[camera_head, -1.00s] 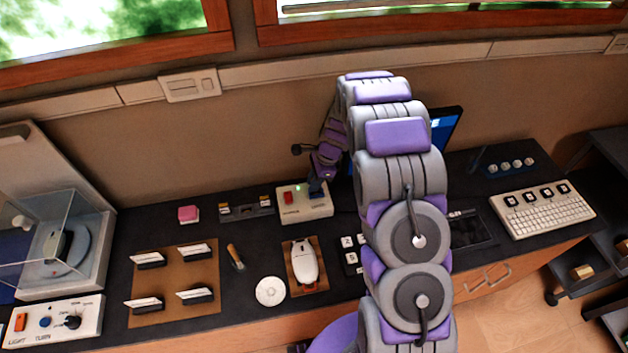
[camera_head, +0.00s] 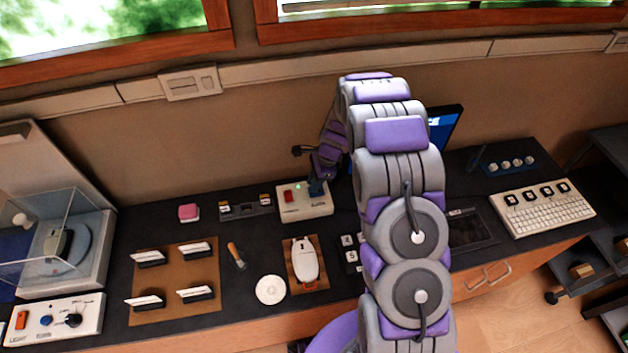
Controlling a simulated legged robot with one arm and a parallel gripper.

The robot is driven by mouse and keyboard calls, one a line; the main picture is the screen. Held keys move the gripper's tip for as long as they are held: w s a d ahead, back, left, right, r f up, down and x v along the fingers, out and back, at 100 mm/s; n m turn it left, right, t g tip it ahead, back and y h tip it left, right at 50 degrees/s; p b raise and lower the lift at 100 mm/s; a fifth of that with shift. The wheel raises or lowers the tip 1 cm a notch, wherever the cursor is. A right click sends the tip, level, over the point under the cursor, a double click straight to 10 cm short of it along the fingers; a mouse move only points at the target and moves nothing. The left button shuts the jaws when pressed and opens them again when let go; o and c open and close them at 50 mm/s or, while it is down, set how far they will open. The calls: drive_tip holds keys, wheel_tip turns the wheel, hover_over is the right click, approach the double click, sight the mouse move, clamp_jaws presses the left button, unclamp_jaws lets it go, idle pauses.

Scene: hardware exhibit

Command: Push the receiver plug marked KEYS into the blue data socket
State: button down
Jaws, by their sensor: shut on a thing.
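A cream box (camera_head: 304,211) with a red block (camera_head: 289,196) and a small green light stands at the back of the counter. It carries a lettered label on its front that is too small to read. My gripper (camera_head: 317,184) is shut at the right end of this box, pointing down onto its top. The receiver plug marked KEYS and the blue data socket cannot be made out; my gripper and the small scale hide that spot. Whether the plug is in a socket or above it cannot be told.
A dark holder (camera_head: 246,207) with small labelled pieces and a pink block (camera_head: 188,212) lie to the left. A white mouse (camera_head: 305,260) sits on a brown mat in front. A white keyboard (camera_head: 543,209) is at the right. A monitor (camera_head: 445,127) stands behind my arm.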

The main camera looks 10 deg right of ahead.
drive_tip(key=shift+f, duration=0.45)
idle(0.3)
drive_tip(key=c, duration=0.9)
unclamp_jaws()
drive_tip(key=shift+c, duration=0.2)
drive_tip(key=shift+o, duration=0.4)
drive_tip(key=o, duration=0.4)
drive_tip(key=shift+r, duration=0.2)
drive_tip(key=shift+r+p, duration=2.45)
drive_tip(key=shift+r, duration=0.9)
